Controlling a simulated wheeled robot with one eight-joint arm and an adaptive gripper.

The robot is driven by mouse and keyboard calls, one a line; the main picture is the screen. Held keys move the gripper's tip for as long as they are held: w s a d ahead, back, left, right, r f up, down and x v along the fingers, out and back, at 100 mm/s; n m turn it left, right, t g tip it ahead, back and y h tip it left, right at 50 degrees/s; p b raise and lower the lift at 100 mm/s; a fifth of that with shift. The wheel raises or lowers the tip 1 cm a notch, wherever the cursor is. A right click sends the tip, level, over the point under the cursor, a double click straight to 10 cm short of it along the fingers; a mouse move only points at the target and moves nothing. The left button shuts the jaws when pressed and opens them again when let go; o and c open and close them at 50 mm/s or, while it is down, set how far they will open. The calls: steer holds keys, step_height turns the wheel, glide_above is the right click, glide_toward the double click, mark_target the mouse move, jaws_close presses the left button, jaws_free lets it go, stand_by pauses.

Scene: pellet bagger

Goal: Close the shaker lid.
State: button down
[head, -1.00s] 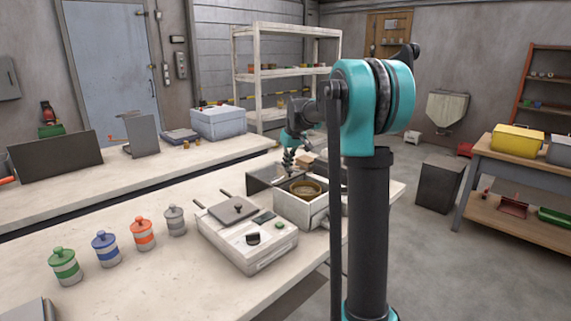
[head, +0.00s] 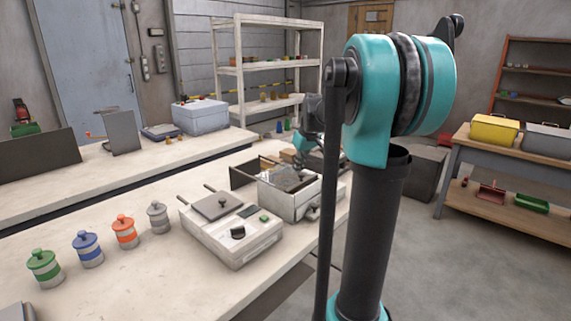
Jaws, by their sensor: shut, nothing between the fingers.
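The shaker is a pale box (head: 286,203) on the near bench, right of the flat weighing-like unit. A grey, see-through-looking lid (head: 287,178) now covers its top opening, and the round sieve inside no longer shows clearly. I cannot tell whether the lid lies fully flat. My gripper (head: 312,163) is small and dark, at the right rear of the shaker, close to the lid; it is shut and empty.
A unit with a square lid and dark knob (head: 232,235) stands left of the shaker. Several lidded jars (head: 125,232) line the bench. A dark upright panel (head: 243,173) is just behind the shaker.

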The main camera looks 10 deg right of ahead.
mark_target(304, 174)
steer(key=shift+s+d+f, duration=0.1)
steer(key=shift+s+d, duration=0.75)
steer(key=shift+s, duration=0.3)
